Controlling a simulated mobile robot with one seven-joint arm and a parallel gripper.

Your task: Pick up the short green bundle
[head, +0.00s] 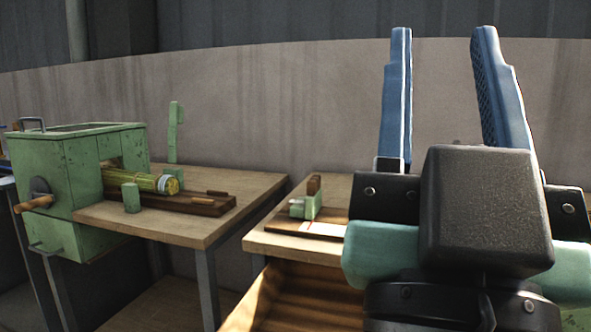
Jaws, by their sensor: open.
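A short bundle (145,181) of yellow-green stalks lies on its side at the left. A pale band wraps it near its cut right end. Its left end runs into the opening of a green machine box (95,178), so its full length is hidden. My gripper (442,45) is raised at the right, its two blue fingers pointing up and wide apart. Nothing is between them. It is well to the right of the bundle and nearer to me.
The bundle lies above a dark wooden board on a wooden table (222,225). A green upright post (175,132) and a small green block (131,198) stand near it. A second bench (285,244) carries a small green fixture (314,203). A gap separates the tables.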

